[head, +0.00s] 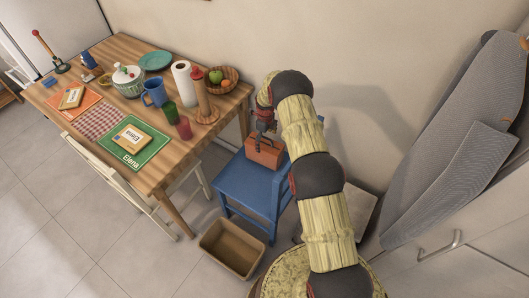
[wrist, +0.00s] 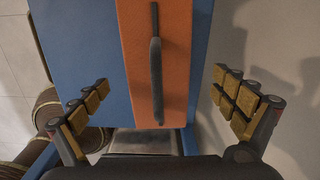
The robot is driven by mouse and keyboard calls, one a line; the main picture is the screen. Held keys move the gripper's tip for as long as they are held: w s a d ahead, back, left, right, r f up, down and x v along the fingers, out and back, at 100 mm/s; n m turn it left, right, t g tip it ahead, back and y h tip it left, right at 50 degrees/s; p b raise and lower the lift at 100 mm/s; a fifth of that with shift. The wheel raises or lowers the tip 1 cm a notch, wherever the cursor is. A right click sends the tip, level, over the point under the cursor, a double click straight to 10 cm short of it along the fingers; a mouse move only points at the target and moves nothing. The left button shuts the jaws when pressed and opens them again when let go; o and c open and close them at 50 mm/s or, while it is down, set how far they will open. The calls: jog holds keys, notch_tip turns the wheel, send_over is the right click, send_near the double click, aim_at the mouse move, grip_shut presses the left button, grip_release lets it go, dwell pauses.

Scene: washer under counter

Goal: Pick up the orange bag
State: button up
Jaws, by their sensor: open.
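The orange bag (head: 265,152) stands on the seat of the blue chair (head: 246,182), beside the wooden table. In the wrist view the orange bag (wrist: 177,60) is seen from above, with a dark handle (wrist: 156,65) running lengthwise along its top. My gripper (head: 265,122) is above the bag in the head view. In the wrist view my gripper (wrist: 163,107) is open, one finger on each side of the bag and handle, with gaps between them. The fingers hold nothing. My gripper and arm hide part of the chair in the head view.
The wooden table (head: 185,150) holds dishes, cups, a paper towel roll (head: 182,82) and a fruit bowl (head: 222,80). An open brown bin (head: 232,248) stands on the floor before the chair. The wall is close behind. An ironing board (head: 460,140) leans at right.

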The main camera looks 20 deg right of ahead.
notch_tip(320, 180, down, 6)
jog(key=shift+a+f+b, duration=0.15)
jog(key=shift+f+b, duration=0.1)
jog(key=shift+b, duration=0.9)
jog(key=shift+c, duration=0.9)
jog(key=c, duration=1.3)
